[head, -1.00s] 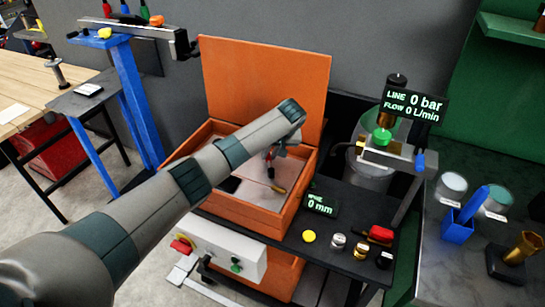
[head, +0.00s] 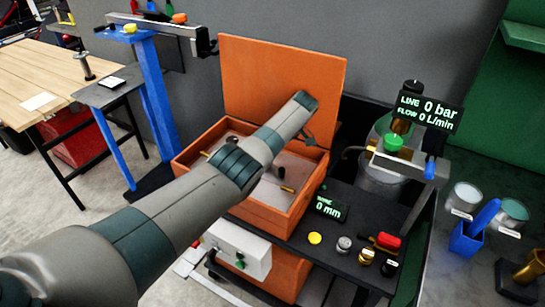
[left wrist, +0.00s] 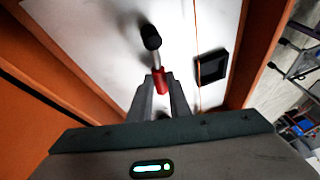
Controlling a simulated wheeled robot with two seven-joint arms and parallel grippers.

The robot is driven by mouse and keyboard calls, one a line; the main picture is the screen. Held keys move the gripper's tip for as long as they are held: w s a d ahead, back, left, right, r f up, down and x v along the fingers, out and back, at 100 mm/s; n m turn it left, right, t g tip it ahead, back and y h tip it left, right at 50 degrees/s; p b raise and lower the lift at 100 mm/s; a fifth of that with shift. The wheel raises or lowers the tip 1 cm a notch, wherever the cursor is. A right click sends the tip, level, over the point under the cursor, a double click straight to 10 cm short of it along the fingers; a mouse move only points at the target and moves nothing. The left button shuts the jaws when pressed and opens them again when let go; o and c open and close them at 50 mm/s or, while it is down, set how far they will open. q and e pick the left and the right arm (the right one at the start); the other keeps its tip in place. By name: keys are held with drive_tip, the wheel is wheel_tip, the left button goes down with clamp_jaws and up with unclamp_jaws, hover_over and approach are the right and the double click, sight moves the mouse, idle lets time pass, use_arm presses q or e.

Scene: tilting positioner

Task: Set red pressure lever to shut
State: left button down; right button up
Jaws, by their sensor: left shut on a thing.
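In the left wrist view a short red piece (left wrist: 161,82) with a metal rod and a black knob (left wrist: 150,38) stands over the pale floor of the orange box. My left gripper (left wrist: 161,91) is shut on the red piece, which looks like the red lever. In the head view my left arm crosses into the open orange box (head: 290,221), and its forearm hides most of the gripper and the lever. The line display (head: 430,112) reads 0 bar and flow 0 L/min. My right gripper is in neither view.
A raised orange lid (head: 275,85) stands behind the box. A black bench right of it holds a 0 mm display (head: 328,208), a yellow button (head: 315,238) and a red-handled part (head: 388,241). A white panel (head: 238,248) is in front. A blue stand (head: 150,90) is left.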

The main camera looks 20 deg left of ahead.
use_arm(q)
drive_tip(key=shift+s+a+n+g, duration=0.15)
drive_tip(key=shift+s+n+g, duration=0.25)
drive_tip(key=shift+n, duration=0.5)
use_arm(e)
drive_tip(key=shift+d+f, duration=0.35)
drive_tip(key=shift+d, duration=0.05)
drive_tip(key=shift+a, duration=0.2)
use_arm(q)
drive_tip(key=c, duration=1.9)
unclamp_jaws()
drive_tip(key=shift+o, duration=1.3)
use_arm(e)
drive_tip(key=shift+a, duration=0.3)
use_arm(q)
drive_tip(key=shift+r, duration=0.1)
